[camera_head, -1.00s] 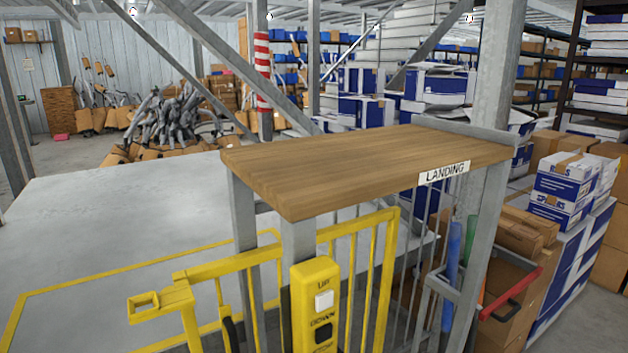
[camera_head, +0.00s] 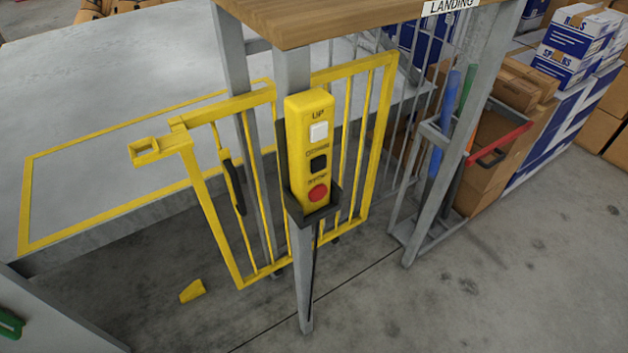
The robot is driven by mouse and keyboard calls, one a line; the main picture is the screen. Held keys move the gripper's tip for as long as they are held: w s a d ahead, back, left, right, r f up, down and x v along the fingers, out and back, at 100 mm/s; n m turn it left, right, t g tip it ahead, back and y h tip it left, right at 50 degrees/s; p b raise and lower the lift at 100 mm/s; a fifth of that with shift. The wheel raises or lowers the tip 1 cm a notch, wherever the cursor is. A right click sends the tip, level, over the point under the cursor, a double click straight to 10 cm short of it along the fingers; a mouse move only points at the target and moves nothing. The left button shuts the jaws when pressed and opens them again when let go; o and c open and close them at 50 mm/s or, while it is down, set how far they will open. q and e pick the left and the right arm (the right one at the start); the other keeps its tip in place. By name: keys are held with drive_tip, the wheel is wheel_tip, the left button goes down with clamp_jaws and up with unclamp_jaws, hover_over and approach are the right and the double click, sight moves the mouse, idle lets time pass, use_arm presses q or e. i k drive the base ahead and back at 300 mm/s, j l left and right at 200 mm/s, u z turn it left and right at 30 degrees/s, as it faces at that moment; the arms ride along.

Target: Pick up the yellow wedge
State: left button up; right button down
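A small yellow wedge (camera_head: 192,291) lies on the grey concrete floor in the lower left of the head view. It is below and to the left of the yellow gate's bottom corner, apart from the gate. Nothing covers it. Neither of my grippers shows in the view.
A yellow gate (camera_head: 378,135) and a yellow control box (camera_head: 311,140) on a grey post stand beside the wedge. A raised grey platform (camera_head: 110,100) is behind. A grey rack (camera_head: 435,190) and boxes (camera_head: 565,55) stand at right. The front right floor is clear.

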sight(196, 289)
drive_tip(key=u, duration=1.25)
